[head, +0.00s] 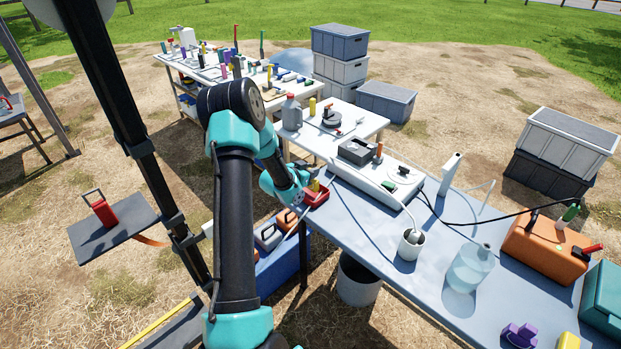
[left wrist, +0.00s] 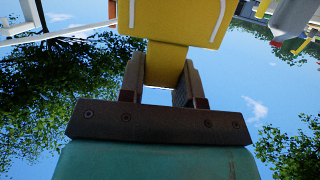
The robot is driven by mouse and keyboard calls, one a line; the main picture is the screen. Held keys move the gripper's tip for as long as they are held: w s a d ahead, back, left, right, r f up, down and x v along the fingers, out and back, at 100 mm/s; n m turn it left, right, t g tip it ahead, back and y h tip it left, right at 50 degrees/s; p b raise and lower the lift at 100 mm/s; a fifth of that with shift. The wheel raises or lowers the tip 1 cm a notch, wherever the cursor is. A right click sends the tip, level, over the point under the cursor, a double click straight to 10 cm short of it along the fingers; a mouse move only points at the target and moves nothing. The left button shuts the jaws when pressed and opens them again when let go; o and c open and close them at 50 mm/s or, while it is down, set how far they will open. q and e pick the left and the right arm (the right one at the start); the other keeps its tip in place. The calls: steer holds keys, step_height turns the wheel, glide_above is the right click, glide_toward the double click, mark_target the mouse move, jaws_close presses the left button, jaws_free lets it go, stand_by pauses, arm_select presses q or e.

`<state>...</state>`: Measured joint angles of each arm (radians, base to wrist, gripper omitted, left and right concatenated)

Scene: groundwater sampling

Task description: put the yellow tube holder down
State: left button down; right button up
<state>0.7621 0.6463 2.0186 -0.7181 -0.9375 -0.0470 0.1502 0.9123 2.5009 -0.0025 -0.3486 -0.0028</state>
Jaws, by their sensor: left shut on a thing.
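The yellow tube holder (left wrist: 190,20) fills the top of the left wrist view. My left gripper (left wrist: 165,78) is shut on its narrow lower part, with a finger on each side. In the head view my left gripper (head: 303,190) is at the left edge of the near table, beside a small red tray (head: 318,197). A small bit of yellow (head: 315,185) shows by the fingertips there. The rest is too small to make out, and I cannot tell whether it touches anything. My right gripper is not in view.
The near table (head: 345,215) holds a white board with a grey box (head: 358,150), a white cup (head: 411,243), a clear jug (head: 470,268) and an orange case (head: 545,247). A purple item (head: 520,335) stands at the front. A hose crosses the table.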

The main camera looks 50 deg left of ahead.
arm_select(q)
steer(key=shift+f, duration=1.55)
steer(key=shift+f, duration=0.1)
steer(key=c, duration=0.8)
jaws_free()
steer(key=v, duration=1.2)
steer(key=shift+d, duration=0.1)
